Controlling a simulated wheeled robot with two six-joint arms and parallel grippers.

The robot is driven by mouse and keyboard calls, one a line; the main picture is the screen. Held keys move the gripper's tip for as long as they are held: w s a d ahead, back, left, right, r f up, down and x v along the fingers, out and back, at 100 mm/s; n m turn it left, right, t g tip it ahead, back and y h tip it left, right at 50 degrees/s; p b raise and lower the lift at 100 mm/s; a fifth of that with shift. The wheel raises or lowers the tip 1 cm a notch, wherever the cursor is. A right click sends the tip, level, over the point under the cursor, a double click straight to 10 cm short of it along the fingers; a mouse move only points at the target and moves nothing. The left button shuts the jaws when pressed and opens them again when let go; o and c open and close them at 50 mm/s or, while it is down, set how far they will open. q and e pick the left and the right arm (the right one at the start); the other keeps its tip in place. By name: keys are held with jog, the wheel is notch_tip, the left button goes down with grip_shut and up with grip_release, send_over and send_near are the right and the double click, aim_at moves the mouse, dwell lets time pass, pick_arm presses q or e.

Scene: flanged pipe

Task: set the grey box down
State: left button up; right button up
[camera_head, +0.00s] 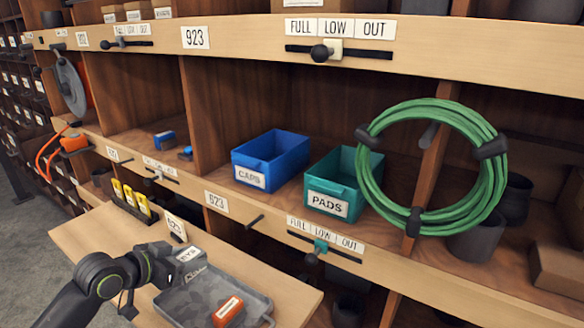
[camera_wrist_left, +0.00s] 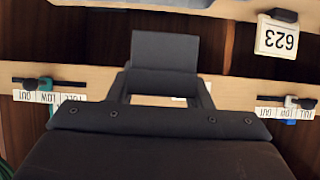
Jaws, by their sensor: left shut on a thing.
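My left gripper (camera_head: 178,266) reaches in from the left over the sloping wooden board. It is shut on a small dark grey box (camera_head: 188,268), held close above the back left part of a grey tray. In the left wrist view a dark grey slab (camera_wrist_left: 165,50) stands out in front of the gripper's dark body and seems to be that box. The arm and gripper hide much of the box, and I cannot tell whether it touches the tray. My right gripper is not in view.
The grey tray (camera_head: 255,300) lies on the board (camera_head: 95,235) with an orange box (camera_head: 228,312) in it. Yellow-topped items (camera_head: 130,200) stand behind the arm. The shelf holds a blue bin (camera_head: 268,160), a teal bin (camera_head: 335,195) and a hanging green coil (camera_head: 372,190). Board left of the arm is clear.

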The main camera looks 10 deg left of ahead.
pick_arm(q)
jog(key=s+d+m+g+h, duration=0.4)
jog(key=s+d+m+h, duration=0.1)
jog(key=s+d, duration=0.7)
jog(key=shift+s+d+r+m, duration=0.2)
jog(key=shift+d+r+m, duration=0.1)
jog(key=shift+m, duration=0.4)
